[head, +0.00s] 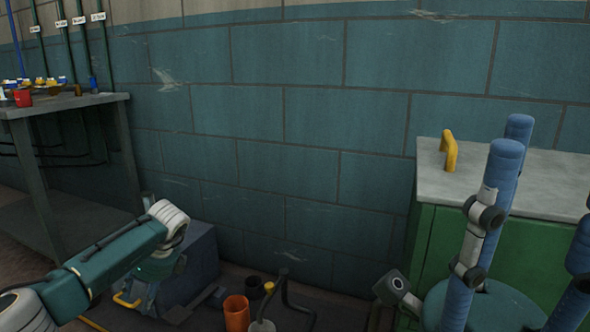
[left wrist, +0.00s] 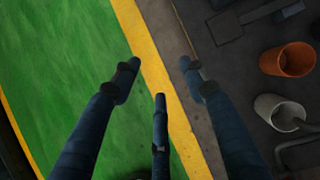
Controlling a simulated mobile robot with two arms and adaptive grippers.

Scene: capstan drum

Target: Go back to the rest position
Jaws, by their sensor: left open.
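My left arm (head: 120,250) comes in from the left in the head view and bends downward at a white joint. Its hand is low in the picture, in front of a grey-blue block, and its fingers are hard to make out there. In the left wrist view my left gripper (left wrist: 158,75) is open, with three dark blue fingers apart and nothing between them. It points down over the floor by a yellow stripe. At the lower right of the head view my right gripper (head: 525,210) points upward, close to the camera. Its blue fingers stand apart, and one is partly cut off.
An orange cup (head: 237,313) and a grey cup (left wrist: 280,110) stand on the dark floor. A grey-topped green cabinet (head: 560,178) with a yellow handle (head: 449,151) stands behind my right gripper. A workbench (head: 70,103) holds small items at left. A green floor area (left wrist: 60,70) looks clear.

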